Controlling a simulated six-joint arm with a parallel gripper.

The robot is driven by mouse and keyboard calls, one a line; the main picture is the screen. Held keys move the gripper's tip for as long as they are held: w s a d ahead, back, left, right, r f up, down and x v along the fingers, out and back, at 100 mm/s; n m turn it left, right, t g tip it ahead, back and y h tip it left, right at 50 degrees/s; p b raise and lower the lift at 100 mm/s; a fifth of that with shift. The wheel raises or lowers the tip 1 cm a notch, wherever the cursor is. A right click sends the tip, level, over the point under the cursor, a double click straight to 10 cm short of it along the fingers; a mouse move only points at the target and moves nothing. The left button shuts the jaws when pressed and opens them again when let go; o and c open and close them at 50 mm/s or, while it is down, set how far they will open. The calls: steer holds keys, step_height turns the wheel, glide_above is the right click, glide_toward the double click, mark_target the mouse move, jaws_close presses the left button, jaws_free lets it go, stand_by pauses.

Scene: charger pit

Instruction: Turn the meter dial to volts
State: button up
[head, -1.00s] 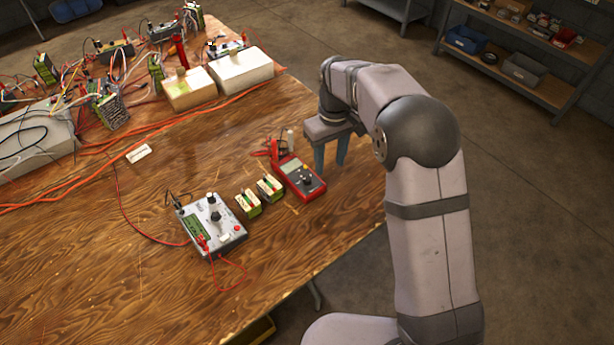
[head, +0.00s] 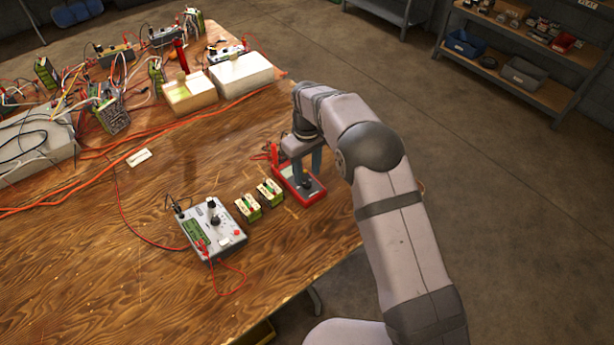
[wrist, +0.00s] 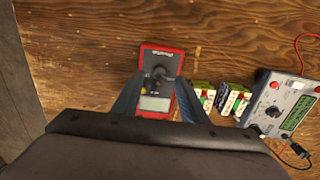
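The red-rimmed meter (head: 308,197) lies flat on the wooden table; my gripper covers part of it in the head view. In the wrist view the meter (wrist: 148,62) shows its black dial (wrist: 159,74) and its grey screen (wrist: 155,103). The dial's setting is too small to read. My gripper (head: 307,170) is above the meter, fingers pointing down. In the wrist view its two fingers (wrist: 157,100) are spread apart, one on each side of the meter's screen end, with nothing clearly held between them.
Two small green-and-white blocks (head: 259,199) lie beside the meter. A grey instrument box (head: 212,228) with red leads stands to their left. Wired boards, pale boxes (head: 240,73) and orange cables fill the far side. Bare table lies in front; its right edge is close to the meter.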

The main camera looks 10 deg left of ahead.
mark_target(307, 183)
steer(key=shift+f+p, duration=0.3)
steer(key=shift+f, duration=1.35)
steer(key=shift+c, duration=0.6)
jaws_close()
steer(key=shift+m, duration=0.3)
steer(key=m, duration=0.5)
steer(key=shift+b, duration=0.3)
steer(key=m, duration=0.6)
